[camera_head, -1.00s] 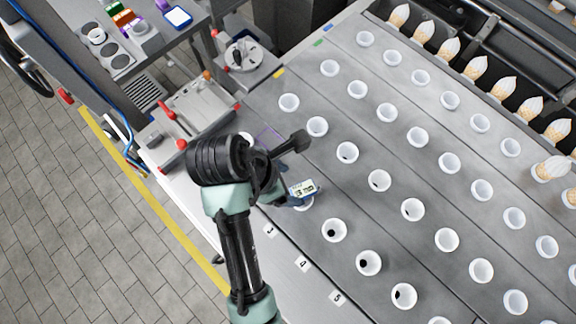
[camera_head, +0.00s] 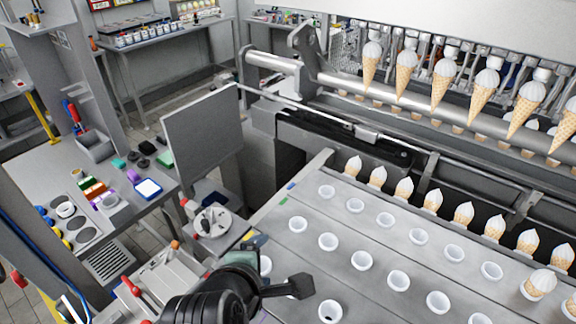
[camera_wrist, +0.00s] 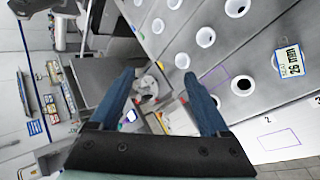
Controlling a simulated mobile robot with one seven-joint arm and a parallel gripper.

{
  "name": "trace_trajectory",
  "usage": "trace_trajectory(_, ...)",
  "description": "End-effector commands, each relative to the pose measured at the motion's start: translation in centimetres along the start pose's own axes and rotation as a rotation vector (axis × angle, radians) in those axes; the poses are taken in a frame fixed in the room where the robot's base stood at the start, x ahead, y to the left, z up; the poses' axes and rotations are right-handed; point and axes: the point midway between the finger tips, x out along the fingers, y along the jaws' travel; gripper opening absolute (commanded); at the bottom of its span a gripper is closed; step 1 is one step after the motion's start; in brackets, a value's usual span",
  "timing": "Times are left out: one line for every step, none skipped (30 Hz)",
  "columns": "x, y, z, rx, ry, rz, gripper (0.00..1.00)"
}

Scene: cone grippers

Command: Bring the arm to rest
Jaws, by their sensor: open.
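My gripper (camera_wrist: 158,78) shows in the wrist view with its two blue fingers wide apart and nothing between them. Beyond the fingers are a round grey fixture (camera_wrist: 148,88) and the grey deck with white cups. A small card marked "26 mm" (camera_wrist: 288,62) is right of the fingers, apart from them, beside a cup with a dark hole (camera_wrist: 241,84).
The deck (camera_head: 290,262) with rows of white cups (camera_head: 361,260) lies right of my arm. A fixture with red handles (camera_head: 165,275) is close on its left. A grey upright panel (camera_head: 203,132) and a row of cones (camera_head: 404,189) stand behind.

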Motion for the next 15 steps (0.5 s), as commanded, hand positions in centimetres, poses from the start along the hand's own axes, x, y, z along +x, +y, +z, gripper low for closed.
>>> trace_trajectory(-0.8,3.6,0.5,0.143,0.03,0.13,0.8)
trace_trajectory(-1.6,5.8,0.7,0.23,0.056,0.204,0.8)
trace_trajectory(-2.9,8.6,1.1,0.344,0.099,0.302,0.8)
trace_trajectory(-4.0,10.6,1.5,0.427,0.134,0.371,0.8)
trace_trajectory(-5.3,12.5,1.9,0.508,0.174,0.442,0.8)
trace_trajectory(-7.2,14.9,2.5,0.613,0.236,0.532,0.8)
trace_trajectory(-8.7,16.6,3.0,0.688,0.286,0.597,0.8)
trace_trajectory(-10.4,18.1,3.5,0.761,0.342,0.66,0.8)
trace_trajectory(-12.7,19.9,4.3,0.854,0.42,0.743,0.8)
trace_trajectory(-14.6,21.2,4.9,0.919,0.487,0.803,0.8)
trace_trajectory(-16.5,22.2,5.5,0.98,0.555,0.858,0.8)
trace_trajectory(-19.1,23.4,6.2,1.053,0.651,0.927,0.8)
trace_trajectory(-21.0,24.1,6.8,1.101,0.721,0.973,0.8)
trace_trajectory(-22.8,24.7,7.4,1.144,0.793,1.014,0.8)
trace_trajectory(-25.1,25.2,8.0,1.192,0.887,1.062,0.8)
